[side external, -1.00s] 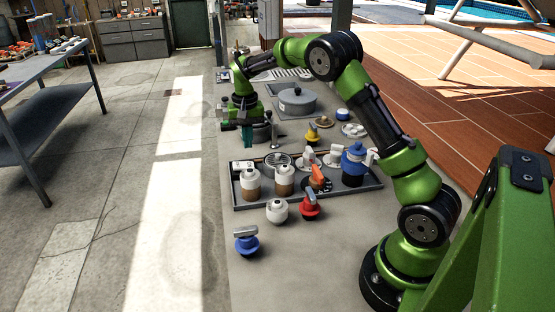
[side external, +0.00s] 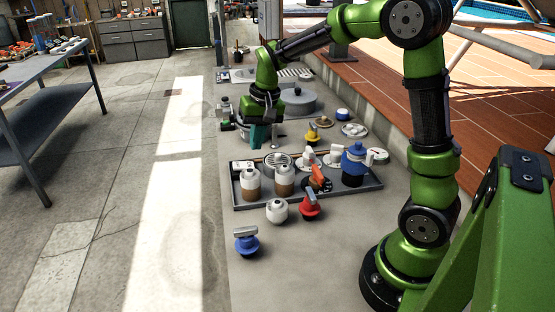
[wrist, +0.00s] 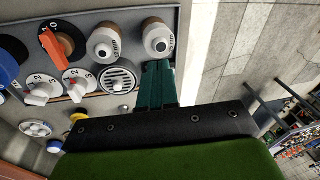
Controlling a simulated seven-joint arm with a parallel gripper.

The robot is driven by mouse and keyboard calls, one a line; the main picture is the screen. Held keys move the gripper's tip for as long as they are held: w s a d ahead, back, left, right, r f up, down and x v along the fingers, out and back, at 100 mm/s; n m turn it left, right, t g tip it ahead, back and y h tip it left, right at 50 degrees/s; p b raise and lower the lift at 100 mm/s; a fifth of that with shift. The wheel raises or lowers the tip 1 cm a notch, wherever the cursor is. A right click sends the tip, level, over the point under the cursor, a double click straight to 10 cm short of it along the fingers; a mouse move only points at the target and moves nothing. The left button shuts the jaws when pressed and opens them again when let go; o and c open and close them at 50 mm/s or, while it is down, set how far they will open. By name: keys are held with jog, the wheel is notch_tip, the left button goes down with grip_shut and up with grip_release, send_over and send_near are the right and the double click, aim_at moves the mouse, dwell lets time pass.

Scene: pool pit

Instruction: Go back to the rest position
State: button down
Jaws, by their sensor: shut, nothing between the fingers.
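My gripper (side external: 257,136) hangs from the green arm with its teal fingers pointing down, just behind the far edge of the grey tray (side external: 310,200). The fingers are together with nothing between them. The gripper appears above the surface and apart from the tray's contents.
The tray holds two bottles (side external: 251,183), an orange-handled valve (side external: 320,179) and a blue item (side external: 352,166). In front are a white jar (side external: 277,211), a red knob (side external: 309,207) and a blue knob (side external: 246,241).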

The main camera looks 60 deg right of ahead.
jog(key=s+a+r+n+t, duration=0.1)
jog(key=s+a+r, duration=0.1)
jog(key=s, duration=0.3)
jog(key=s+a+r+n+t, duration=0.1)
jog(key=s+a+r+t, duration=0.1)
jog(key=s, duration=0.4)
jog(key=s+a+r+n+t+y, duration=0.1)
jog(key=s+a+r+t, duration=0.1)
jog(key=s+a, duration=0.3)
jog(key=shift+s+a+r, duration=0.35)
jog(key=shift+s+r, duration=0.4)
jog(key=shift+r, duration=0.15)
